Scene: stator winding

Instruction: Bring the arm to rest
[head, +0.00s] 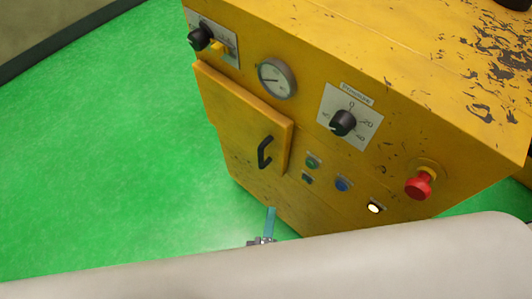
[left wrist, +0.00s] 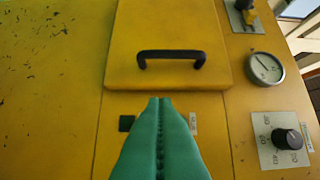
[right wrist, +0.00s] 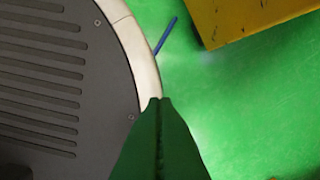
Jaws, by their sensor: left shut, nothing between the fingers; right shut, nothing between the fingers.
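My left gripper (head: 270,210) shows teal fingers low in front of the yellow machine (head: 330,210). In the left wrist view its fingers (left wrist: 160,100) are closed together with nothing between them, pointing toward the machine's front just below the black door handle (left wrist: 170,56). I see no contact with the handle. My right gripper (right wrist: 160,101) shows only in the right wrist view. Its green fingers are closed together and empty, over the edge of a round grey and white body. A pale arm link of mine covers the bottom of the head view.
The machine's front carries a small door (head: 240,115), a gauge (head: 277,78), a pressure knob (head: 343,122), a red emergency button (head: 418,187) and a lit white lamp (head: 375,207). Open green floor (head: 100,160) lies to the left. A blue rod (right wrist: 166,36) shows beside the round body.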

